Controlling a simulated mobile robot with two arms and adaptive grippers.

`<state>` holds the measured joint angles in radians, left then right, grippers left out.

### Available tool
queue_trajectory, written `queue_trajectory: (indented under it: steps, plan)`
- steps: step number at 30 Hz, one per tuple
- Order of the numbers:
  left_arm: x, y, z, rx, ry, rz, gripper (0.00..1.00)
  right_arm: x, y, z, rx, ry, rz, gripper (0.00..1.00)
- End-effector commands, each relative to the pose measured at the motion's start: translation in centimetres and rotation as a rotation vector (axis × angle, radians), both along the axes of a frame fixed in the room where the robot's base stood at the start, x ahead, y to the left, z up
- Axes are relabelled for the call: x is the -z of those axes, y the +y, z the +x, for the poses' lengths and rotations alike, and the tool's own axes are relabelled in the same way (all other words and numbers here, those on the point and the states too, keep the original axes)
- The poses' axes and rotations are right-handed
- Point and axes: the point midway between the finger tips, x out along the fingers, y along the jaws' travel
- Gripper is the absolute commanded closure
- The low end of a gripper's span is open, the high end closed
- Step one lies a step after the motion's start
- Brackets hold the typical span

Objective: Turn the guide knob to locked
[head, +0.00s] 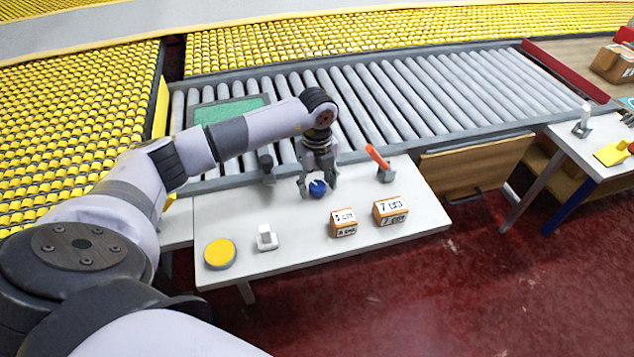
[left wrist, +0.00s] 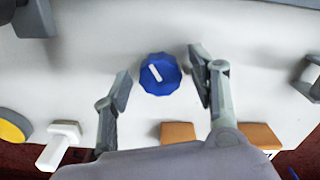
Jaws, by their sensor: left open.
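The guide knob (head: 317,188) is blue and sits on the white table. It also shows in the left wrist view (left wrist: 160,75), many-sided, with a white pointer line slanting from upper left to lower right. My left gripper (head: 318,186) is open above the knob, one finger on each side. In the left wrist view its fingers (left wrist: 161,90) stand apart with the knob between them and a little beyond the tips. A gap shows on both sides, so I see no contact. No marking for locked is legible. My right gripper is not in view.
The white table (head: 290,255) also holds a yellow round button (head: 220,253), a white switch (head: 267,238), two labelled boxes (head: 343,222) (head: 390,210) and a red-handled lever (head: 378,158). A roller conveyor (head: 400,95) runs behind. The table's front middle is clear.

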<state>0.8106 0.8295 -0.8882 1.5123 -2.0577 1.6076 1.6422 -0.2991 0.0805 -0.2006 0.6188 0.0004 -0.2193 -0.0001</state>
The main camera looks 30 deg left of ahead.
Motion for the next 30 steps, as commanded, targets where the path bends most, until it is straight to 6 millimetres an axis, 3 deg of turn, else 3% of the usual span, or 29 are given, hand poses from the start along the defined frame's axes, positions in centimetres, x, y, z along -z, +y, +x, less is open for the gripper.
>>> queue_trajectory:
  steps: [18,30]
  plan:
    - [-10.7,0.0,0.1,-0.001,-0.004,0.000,0.46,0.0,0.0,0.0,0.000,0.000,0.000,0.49]
    - [-11.9,0.0,0.1,-0.001,-0.002,-0.001,0.46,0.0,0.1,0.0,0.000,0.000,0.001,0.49]
